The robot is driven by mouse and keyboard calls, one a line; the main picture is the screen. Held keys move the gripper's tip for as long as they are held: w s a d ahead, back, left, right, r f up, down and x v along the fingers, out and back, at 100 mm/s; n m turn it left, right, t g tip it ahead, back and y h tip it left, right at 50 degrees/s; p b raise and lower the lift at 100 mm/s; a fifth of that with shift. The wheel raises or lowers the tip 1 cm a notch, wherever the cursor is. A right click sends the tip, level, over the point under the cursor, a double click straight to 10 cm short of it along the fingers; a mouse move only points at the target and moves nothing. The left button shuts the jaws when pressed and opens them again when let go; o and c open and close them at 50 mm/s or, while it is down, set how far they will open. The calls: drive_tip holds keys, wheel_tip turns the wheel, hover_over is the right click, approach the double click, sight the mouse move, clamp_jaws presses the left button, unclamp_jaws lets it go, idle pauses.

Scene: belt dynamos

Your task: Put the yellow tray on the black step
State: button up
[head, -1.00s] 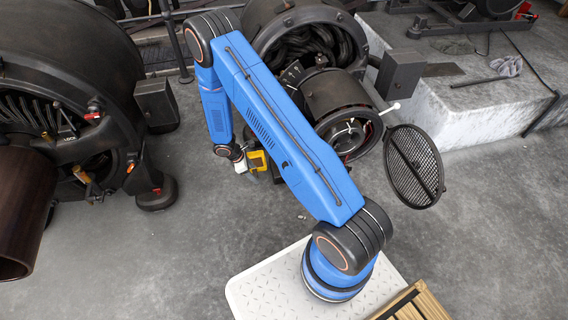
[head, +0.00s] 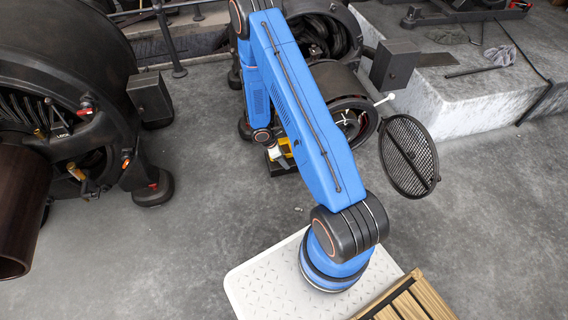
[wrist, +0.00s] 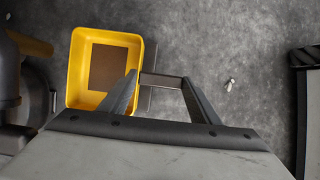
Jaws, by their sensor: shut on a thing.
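The yellow tray (wrist: 75,75) is shallow, with a brown patch on its floor, and fills the upper left of the wrist view. My gripper (wrist: 160,82) has its fingers on a grey bar at the tray's right side. The left finger overlaps the tray's right wall. In the head view a small part of the yellow tray (head: 285,148) shows beside my wrist, mostly hidden by my arm. A low black thing (head: 279,168) shows just below it; I cannot tell whether this is the black step, or whether the tray touches it.
A large dark dynamo (head: 75,50) stands at the left, and another (head: 335,85) behind my arm. A round black mesh cover (head: 409,157) stands to the right. A pale stone block (head: 470,95) lies at the back right. The grey floor is mostly clear in front.

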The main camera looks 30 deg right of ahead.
drive_tip(key=shift+s+d+f, duration=0.1)
drive_tip(key=shift+d+f, duration=0.1)
drive_tip(key=shift+f, duration=1.55)
drive_tip(key=o, duration=1.4)
drive_tip(key=shift+f, duration=0.1)
